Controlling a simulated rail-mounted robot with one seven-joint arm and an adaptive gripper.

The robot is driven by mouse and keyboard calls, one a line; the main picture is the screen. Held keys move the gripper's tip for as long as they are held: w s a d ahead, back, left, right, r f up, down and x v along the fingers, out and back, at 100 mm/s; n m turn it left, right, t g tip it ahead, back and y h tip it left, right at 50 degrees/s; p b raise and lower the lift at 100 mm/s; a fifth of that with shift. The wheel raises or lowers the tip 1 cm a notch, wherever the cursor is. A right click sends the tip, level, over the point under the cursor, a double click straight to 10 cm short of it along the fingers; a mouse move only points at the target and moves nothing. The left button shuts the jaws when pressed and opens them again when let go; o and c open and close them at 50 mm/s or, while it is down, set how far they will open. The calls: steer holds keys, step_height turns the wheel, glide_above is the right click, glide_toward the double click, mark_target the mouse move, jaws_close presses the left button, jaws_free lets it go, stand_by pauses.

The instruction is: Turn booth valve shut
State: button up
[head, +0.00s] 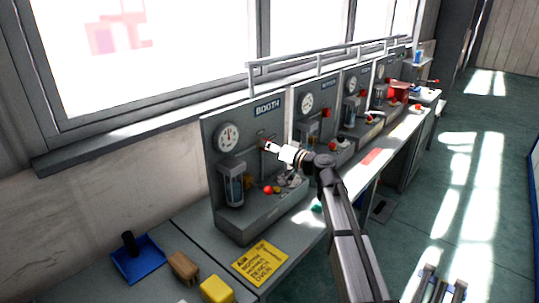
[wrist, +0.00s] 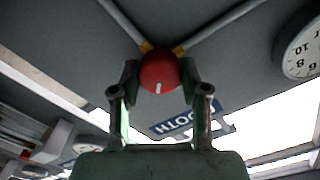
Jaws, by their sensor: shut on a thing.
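The booth panel (head: 208,165) is a grey upright board with a BOOTH label (head: 267,107) and a round gauge (head: 228,136). In the wrist view, which shows the label (wrist: 184,120) upside down, the booth valve is a round red knob (wrist: 159,72) with a short white mark pointing down in the picture. Two grey pipes with brass fittings meet behind it. My gripper (head: 269,147) is at the panel face, right of the gauge. Its fingers (wrist: 159,84) are shut on the knob, one on each side. In the head view the gripper largely hides the knob.
Similar panels with gauges and red knobs continue along the bench to the right. A clear cylinder (head: 233,187) stands below the booth gauge. A blue tray (head: 138,258), a brown block (head: 184,267), a yellow block (head: 217,290) and a yellow sign (head: 260,263) lie in front.

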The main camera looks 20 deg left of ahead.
steer(key=shift+m+b, duration=0.5)
steer(key=shift+m, duration=3.8)
steer(key=o, duration=1.1)
steer(key=shift+o, duration=0.2)
steer(key=v, duration=1.2)
